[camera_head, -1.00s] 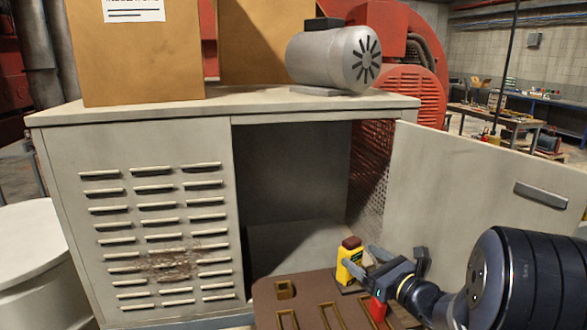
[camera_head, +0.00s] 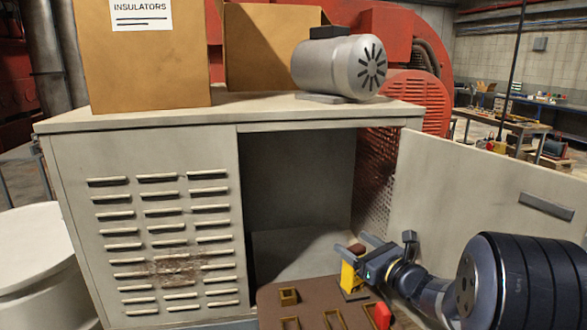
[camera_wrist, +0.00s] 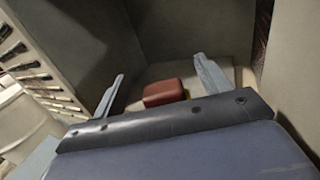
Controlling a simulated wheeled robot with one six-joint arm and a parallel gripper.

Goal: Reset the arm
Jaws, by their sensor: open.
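My gripper (camera_head: 364,243) is at the lower right in the head view, in front of the open cabinet. Its jaws are open. A yellow block-shaped item with a dark red-brown top (camera_head: 350,276) stands upright on the brown board, just below and behind the fingers. In the wrist view its red-brown top (camera_wrist: 164,92) shows between the two spread fingers (camera_wrist: 160,80), with a bit of yellow beside it. The fingers do not close on it. Whether they touch it I cannot tell.
The brown board (camera_head: 268,312) has several brass-coloured frames and a red item (camera_head: 382,315). A motor (camera_head: 335,68) and cardboard boxes (camera_head: 140,60) stand on top. The cabinet's interior looks empty.

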